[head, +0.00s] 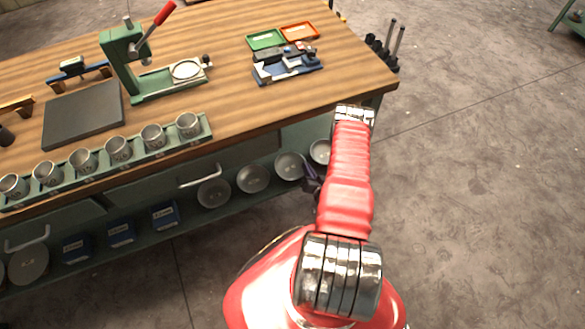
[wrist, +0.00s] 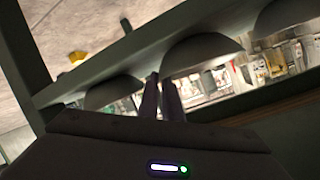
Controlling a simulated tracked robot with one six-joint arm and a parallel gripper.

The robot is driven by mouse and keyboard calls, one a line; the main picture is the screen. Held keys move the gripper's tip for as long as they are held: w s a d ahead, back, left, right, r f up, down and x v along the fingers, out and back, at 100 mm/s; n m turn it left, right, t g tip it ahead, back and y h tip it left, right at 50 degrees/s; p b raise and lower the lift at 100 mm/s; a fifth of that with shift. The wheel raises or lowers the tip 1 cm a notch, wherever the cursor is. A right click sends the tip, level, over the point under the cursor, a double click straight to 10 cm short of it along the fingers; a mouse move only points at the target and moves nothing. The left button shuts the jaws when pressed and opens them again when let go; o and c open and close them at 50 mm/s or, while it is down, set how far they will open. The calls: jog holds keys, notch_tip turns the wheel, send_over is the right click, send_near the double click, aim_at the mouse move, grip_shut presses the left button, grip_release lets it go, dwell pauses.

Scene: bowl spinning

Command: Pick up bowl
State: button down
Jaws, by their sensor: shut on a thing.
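Several grey metal bowls stand in a row on the lower shelf of the workbench. My gripper (head: 311,182) reaches under the bench top in the head view, at the right edge of one bowl (head: 289,165). Another bowl (head: 320,151) is just right of it, partly hidden by my arm. In the wrist view the dark fingers of my gripper (wrist: 162,82) are shut on the rim of the middle bowl (wrist: 203,50). That bowl appears to be still at shelf level. The exact contact at the rim is dark and hard to see.
More bowls (head: 252,178) stand left along the shelf (head: 185,232), near blue boxes (head: 164,216). The wooden bench top (head: 225,75) overhangs the shelf, with cups (head: 152,136) along its front edge. The floor (head: 480,200) at right is clear.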

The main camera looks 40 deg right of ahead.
notch_tip(320, 180, up, 10)
dwell(0.9)
dwell(0.8)
